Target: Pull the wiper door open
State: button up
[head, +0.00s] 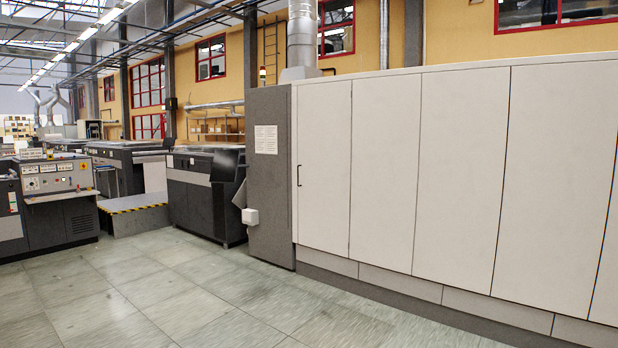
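A long bank of tall off-white cabinet doors runs along the right side of the head view. The leftmost door (323,165) has a small dark vertical handle (298,176) near its left edge. This door looks shut, flush with the panels beside it. I cannot tell from any label whether it is the wiper door. A dark grey end panel (268,190) with a white notice (265,139) stands just left of it. My gripper is not in view.
A dark machine (205,195) stands left of the cabinet. A low step with a yellow-black edge (135,208) and a control console (55,195) stand farther left. A grey plinth (400,284) runs below the doors. The tiled floor (190,300) in front is clear.

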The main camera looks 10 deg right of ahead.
aim_at(324, 109)
jog(key=z, duration=0.2)
jog(key=i, duration=3.15)
jog(key=z, duration=0.15)
jog(key=i, duration=2.05)
jog(key=u, duration=0.2)
jog(key=i, duration=2.7)
jog(key=u, duration=0.2)
